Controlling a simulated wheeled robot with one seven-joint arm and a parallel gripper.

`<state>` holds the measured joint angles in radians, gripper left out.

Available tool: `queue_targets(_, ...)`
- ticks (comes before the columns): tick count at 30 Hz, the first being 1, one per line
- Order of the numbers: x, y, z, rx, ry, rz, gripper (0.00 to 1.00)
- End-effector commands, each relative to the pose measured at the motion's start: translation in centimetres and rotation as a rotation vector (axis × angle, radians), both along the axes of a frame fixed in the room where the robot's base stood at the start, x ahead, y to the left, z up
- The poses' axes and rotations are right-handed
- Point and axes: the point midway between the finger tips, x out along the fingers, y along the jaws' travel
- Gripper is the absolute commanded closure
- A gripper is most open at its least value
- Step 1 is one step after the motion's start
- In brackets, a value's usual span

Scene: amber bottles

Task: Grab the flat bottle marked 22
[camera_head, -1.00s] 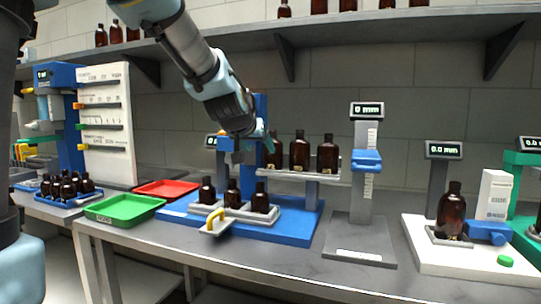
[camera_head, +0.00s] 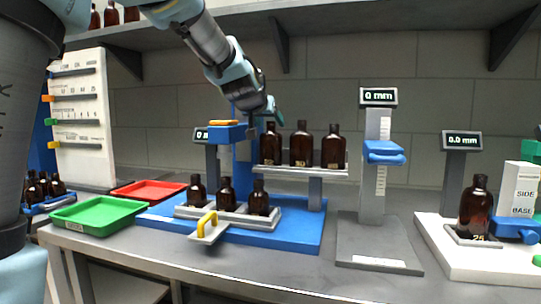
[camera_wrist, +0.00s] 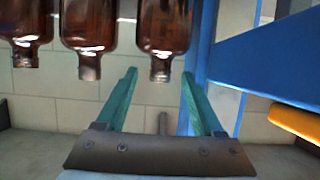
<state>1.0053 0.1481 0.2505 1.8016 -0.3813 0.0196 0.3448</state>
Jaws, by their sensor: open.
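Three amber bottles stand upright in a row on the raised grey rack: left (camera_head: 270,148), middle (camera_head: 301,148) and right (camera_head: 333,150). Their small labels are too blurred to read surely, so I cannot tell which is marked 22. My gripper (camera_head: 272,115) is at the top of the left bottle, its jaws open and empty. In the wrist view the bottles appear neck down. The open green fingers (camera_wrist: 159,74) point towards the row, with the neck of the rightmost bottle (camera_wrist: 163,35) in line with the gap. Three more amber bottles (camera_head: 227,196) stand on the lower grey tray (camera_head: 209,226).
A blue stand (camera_head: 290,235) carries both racks, and its blue upright is close beside my gripper in the wrist view (camera_wrist: 265,55). Green (camera_head: 97,214) and red (camera_head: 150,190) trays lie left. A gauge (camera_head: 378,190) and a scale with one bottle (camera_head: 476,208) stand right.

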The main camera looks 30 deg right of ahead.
Motion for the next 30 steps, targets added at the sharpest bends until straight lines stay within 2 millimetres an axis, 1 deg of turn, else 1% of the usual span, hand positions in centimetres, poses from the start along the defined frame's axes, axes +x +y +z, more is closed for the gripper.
queue_targets(5, 1.0, -0.8, -0.6, 0.002, 0.000, 0.001, 0.31)
queue_targets(9, 2.6, -2.2, -1.5, 0.001, 0.002, 0.002, 0.31)
queue_targets(13, 3.6, -3.2, -1.9, 0.001, 0.000, 0.002, 0.31)
queue_targets(16, 3.9, -3.5, -2.1, -0.001, 0.001, 0.000, 0.31)
queue_targets(22, 3.8, -3.6, -2.1, 0.000, 0.000, 0.000, 0.31)
queue_targets(23, 3.8, -3.6, -2.1, 0.000, 0.000, 0.000, 0.33)
queue_targets(30, 3.8, -3.6, -2.1, 0.000, 0.000, 0.000, 0.60)
